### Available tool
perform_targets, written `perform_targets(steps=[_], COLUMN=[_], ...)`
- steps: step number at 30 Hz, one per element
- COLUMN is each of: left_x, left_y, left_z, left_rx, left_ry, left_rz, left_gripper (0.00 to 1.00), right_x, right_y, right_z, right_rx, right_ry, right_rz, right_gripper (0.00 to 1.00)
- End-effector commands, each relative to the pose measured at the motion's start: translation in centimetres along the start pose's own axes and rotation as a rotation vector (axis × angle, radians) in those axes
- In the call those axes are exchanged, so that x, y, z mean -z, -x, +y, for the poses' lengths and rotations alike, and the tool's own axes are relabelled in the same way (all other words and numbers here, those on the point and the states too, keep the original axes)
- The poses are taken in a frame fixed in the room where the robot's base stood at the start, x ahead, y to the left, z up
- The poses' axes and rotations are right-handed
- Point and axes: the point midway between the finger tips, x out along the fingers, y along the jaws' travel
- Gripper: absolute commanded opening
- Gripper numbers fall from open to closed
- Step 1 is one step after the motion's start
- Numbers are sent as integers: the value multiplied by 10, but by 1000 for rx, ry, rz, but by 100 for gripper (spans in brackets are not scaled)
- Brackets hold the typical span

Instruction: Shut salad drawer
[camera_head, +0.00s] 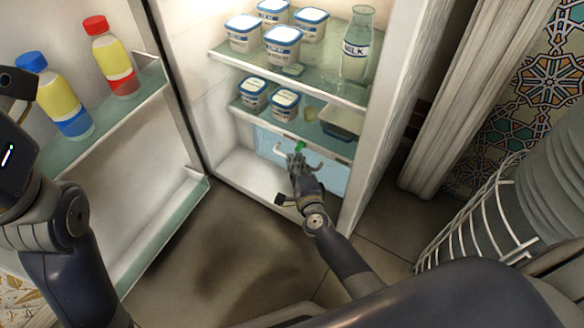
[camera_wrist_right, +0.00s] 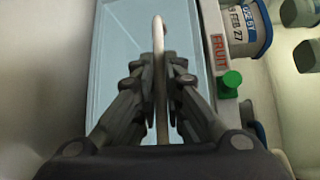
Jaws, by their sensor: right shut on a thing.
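The salad drawer (camera_head: 332,178) is a light-blue translucent box low in the fridge, under the lower shelf. Its front also fills much of the right wrist view (camera_wrist_right: 112,70). I cannot tell how far out it stands. My right gripper (camera_head: 297,160) is at the drawer front, partly covering it. In the right wrist view its fingers (camera_wrist_right: 160,85) are shut on the pale, thin drawer handle (camera_wrist_right: 158,40), which stands upright in that picture. My left arm comes in at the left, but its gripper fingers are not in view.
The lower shelf (camera_head: 318,137) above the drawer holds white tubs (camera_head: 285,105); the upper holds more tubs and a milk bottle (camera_head: 357,45). A green knob (camera_wrist_right: 232,80) sits by a FRUIT label. The open fridge door (camera_head: 160,70) at left carries two bottles. The floor (camera_head: 235,240) in front is clear.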

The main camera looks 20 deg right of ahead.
Motion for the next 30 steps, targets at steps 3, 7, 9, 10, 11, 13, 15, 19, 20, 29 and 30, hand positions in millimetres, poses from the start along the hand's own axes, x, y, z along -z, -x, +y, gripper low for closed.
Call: perform_targets(steps=[3, 7, 9, 10, 11, 13, 15, 19, 20, 29, 30], left_x=[0, 0, 0, 0, 0, 0, -1, -1, -1, -1, -1], left_y=[0, 0, 1, 1, 1, 1, 1, 1, 1, 1, 1], left_z=[0, 0, 0, 0, 0, 0, 0, -1, -1, 0, 0], left_rx=[0, 1, 1, 1, 1, 1, 2, 6, 5, 2, 2], left_ry=[0, 0, 0, 0, 0, 0, -1, -1, -1, 0, 0], left_rz=[1, 1, 0, 0, -1, -1, -2, -4, -4, -4, -4], left_gripper=[0, 0, 0, 0, 0, 0, 0, 0, 0, 0, 0], right_x=[3, 4, 4, 4, 4, 4, 4, 3, 3, 2, 2], right_y=[-2, -2, -2, -2, -2, -2, -2, 2, 5, 49, 55], right_z=[-3, -3, -3, -3, -3, -3, -3, -2, -2, -1, -1], right_rx=[5, 7, 7, 7, 7, 7, 7, 5, 5, 4, 3], right_ry=[1, 1, 1, 1, 1, 1, 1, 0, -1, 0, 0], right_rz=[5, 6, 6, 6, 6, 7, 7, 7, 6, 4, 4], right_gripper=[0, 18, 18, 18, 18, 18, 18, 18, 18, 18, 18])
